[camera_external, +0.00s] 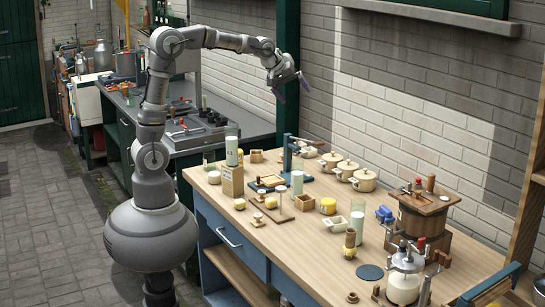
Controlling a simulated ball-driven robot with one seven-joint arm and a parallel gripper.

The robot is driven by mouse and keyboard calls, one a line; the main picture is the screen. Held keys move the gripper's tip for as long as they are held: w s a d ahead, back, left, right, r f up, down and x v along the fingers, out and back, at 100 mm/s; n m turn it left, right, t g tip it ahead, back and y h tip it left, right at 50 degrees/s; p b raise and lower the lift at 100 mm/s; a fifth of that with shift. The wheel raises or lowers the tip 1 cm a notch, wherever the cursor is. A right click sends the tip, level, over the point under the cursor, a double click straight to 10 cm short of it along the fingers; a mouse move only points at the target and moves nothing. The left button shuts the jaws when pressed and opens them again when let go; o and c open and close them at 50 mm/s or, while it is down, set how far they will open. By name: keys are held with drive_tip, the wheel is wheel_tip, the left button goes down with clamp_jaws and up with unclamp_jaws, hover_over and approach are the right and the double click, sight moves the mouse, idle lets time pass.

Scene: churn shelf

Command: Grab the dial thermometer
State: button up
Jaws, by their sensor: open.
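My gripper (292,91) is open, with its two purple fingers apart and nothing visible between them. It is raised high in front of the brick wall, well above the back of the wooden worktop (312,250). I cannot pick out the dial thermometer for sure among the many small items on the worktop. A flat dark round disc (370,272) lies near the front right, but it shows no clear dial or stem.
Several lidded cream pots (347,171) stand along the back. A blue stand (289,160), a tall glass (357,224), a wooden churn (425,221) and a white jar (404,275) rise from the worktop. The front middle is mostly clear. A grey counter (190,128) stands behind.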

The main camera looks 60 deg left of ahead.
drive_tip(key=s+a+r+m+t+b, duration=0.2)
drive_tip(key=s+r+m+t+b, duration=0.2)
drive_tip(key=r, duration=0.9)
drive_tip(key=shift+s+m+t, duration=0.5)
drive_tip(key=shift+s+m, duration=0.1)
drive_tip(key=shift+m, duration=0.1)
drive_tip(key=s+r+m+t+b, duration=0.1)
drive_tip(key=s+r, duration=0.1)
drive_tip(key=r, duration=0.1)
drive_tip(key=s+r+m+t+b, duration=0.1)
drive_tip(key=s+r+m, duration=0.1)
drive_tip(key=s+r, duration=0.1)
drive_tip(key=s+a+r+m+t+b, duration=0.1)
drive_tip(key=s+r, duration=0.1)
drive_tip(key=r, duration=0.2)
drive_tip(key=shift+s+r, duration=0.1)
drive_tip(key=shift+s, duration=0.2)
drive_tip(key=c, duration=0.5)
drive_tip(key=shift+o, duration=0.2)
